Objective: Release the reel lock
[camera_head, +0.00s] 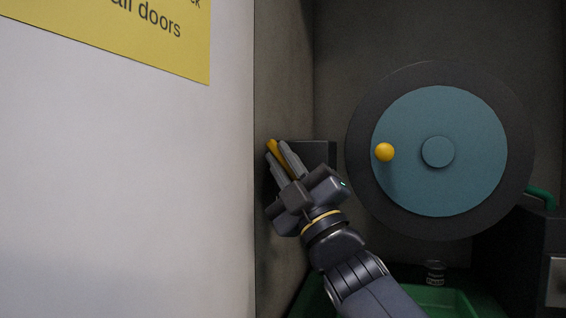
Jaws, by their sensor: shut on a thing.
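My gripper (279,148) is at the left side wall of the recess, with its fingers pointing up and left. It is shut on a yellow lever (272,146), whose end shows between and beyond the fingertips. The lever is by a dark block (319,154) on that wall, partly hidden by the gripper. The reel (438,108), a large dark disc with a blue-grey face, a round central hub and a yellow knob (384,152) on its left part, is to the right of the gripper, apart from it.
A white panel (120,200) with a yellow sign (150,45) fills the left. A green tray (470,301) lies below the reel, with a small dark cylindrical part (435,271) by it. A dark box (520,245) and a green pipe (541,194) are at the right.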

